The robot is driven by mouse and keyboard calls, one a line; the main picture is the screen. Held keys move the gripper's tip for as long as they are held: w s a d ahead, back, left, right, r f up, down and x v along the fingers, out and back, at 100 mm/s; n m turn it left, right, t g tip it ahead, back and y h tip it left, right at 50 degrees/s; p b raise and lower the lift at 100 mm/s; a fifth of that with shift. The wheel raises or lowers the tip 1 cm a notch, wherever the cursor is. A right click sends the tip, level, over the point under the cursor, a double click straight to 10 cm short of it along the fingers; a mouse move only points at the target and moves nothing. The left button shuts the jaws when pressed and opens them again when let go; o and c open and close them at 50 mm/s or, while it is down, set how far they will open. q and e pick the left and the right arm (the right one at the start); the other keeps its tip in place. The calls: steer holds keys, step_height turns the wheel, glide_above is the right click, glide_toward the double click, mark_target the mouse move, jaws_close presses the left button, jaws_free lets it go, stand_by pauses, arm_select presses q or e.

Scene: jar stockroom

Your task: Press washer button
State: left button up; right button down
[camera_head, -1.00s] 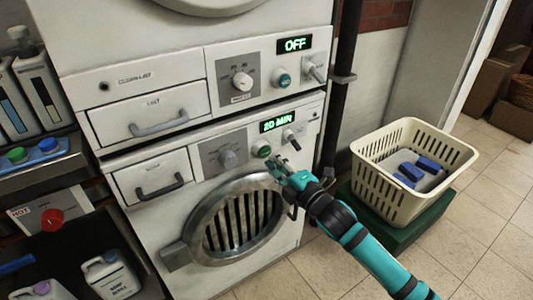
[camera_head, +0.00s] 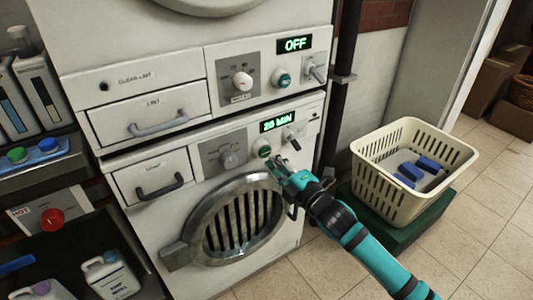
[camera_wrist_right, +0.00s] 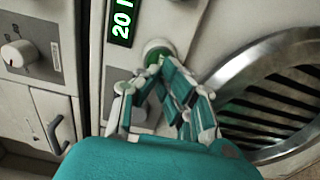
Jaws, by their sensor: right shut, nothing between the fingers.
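The washer is the lower machine, with a round barred door (camera_head: 240,222) and a lit display (camera_head: 278,122) reading 20 MIN. Its round green button (camera_head: 262,148) sits below the display, in a pale ring. My right gripper (camera_head: 280,164) is shut and empty, with its fingertips at the button's lower right. In the right wrist view the fingers (camera_wrist_right: 165,85) partly cover the green button (camera_wrist_right: 154,57). I cannot tell whether they touch it. My left gripper is not in view.
The upper machine has a display (camera_head: 295,44) reading OFF and its own teal button (camera_head: 282,78). A cream basket (camera_head: 370,172) with blue items stands on a green base at right. Shelves with bottles (camera_head: 110,275) are at left. A dark pipe (camera_head: 345,75) runs beside the machines.

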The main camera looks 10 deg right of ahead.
steer(key=shift+x, duration=1.4)
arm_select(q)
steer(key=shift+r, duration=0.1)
arm_select(e)
steer(key=shift+d, duration=0.1)
steer(key=shift+s, duration=0.25)
steer(key=shift+s+d+p, duration=0.15)
steer(key=shift+s+p, duration=0.05)
steer(key=shift+p, duration=0.15)
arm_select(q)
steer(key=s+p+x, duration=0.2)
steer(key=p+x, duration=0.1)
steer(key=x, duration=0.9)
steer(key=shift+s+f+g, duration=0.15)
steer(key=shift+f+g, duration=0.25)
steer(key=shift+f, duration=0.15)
arm_select(e)
steer(key=v, duration=0.8)
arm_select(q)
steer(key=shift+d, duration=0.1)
